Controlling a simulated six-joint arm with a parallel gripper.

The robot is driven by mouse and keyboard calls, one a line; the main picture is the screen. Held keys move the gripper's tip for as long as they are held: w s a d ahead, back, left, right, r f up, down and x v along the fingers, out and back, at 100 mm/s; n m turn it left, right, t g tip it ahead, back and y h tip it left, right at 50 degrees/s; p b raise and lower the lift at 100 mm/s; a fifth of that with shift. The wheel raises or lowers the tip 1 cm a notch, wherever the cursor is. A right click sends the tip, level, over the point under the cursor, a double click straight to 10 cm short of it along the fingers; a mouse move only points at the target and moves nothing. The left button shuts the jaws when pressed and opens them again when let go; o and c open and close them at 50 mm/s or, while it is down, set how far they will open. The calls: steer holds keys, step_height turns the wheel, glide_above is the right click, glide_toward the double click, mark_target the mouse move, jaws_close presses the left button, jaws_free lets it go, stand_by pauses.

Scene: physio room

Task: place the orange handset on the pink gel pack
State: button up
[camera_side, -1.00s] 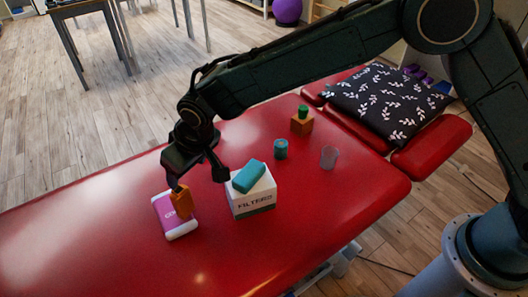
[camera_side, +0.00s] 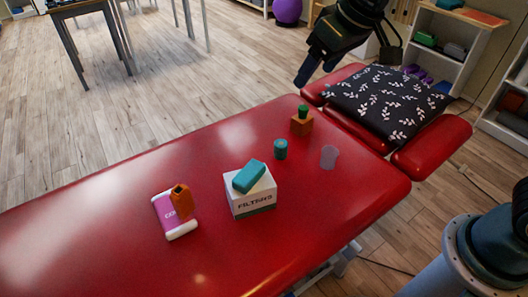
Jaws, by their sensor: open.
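The orange handset (camera_side: 182,202) stands on the pink gel pack (camera_side: 163,209), towards its right side, and looks roughly upright. The pack is pink with white ends and lies flat on the red treatment table. My gripper (camera_side: 347,62) is at the top of the picture, beyond the table's far edge and far to the right of the handset. It is open, with nothing seen between its fingers.
A white box (camera_side: 250,197) with a teal block (camera_side: 249,176) on top stands right of the pack. A dark leaf-patterned pillow (camera_side: 388,104) lies at the right.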

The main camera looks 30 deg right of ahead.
steer(key=s+d+m, duration=0.1)
steer(key=s+d, duration=0.5)
steer(key=s, duration=0.4)
steer(key=s+d+m+h, duration=0.1)
steer(key=s+d, duration=0.5)
steer(key=s, duration=0.5)
steer(key=shift+d+t, duration=0.4)
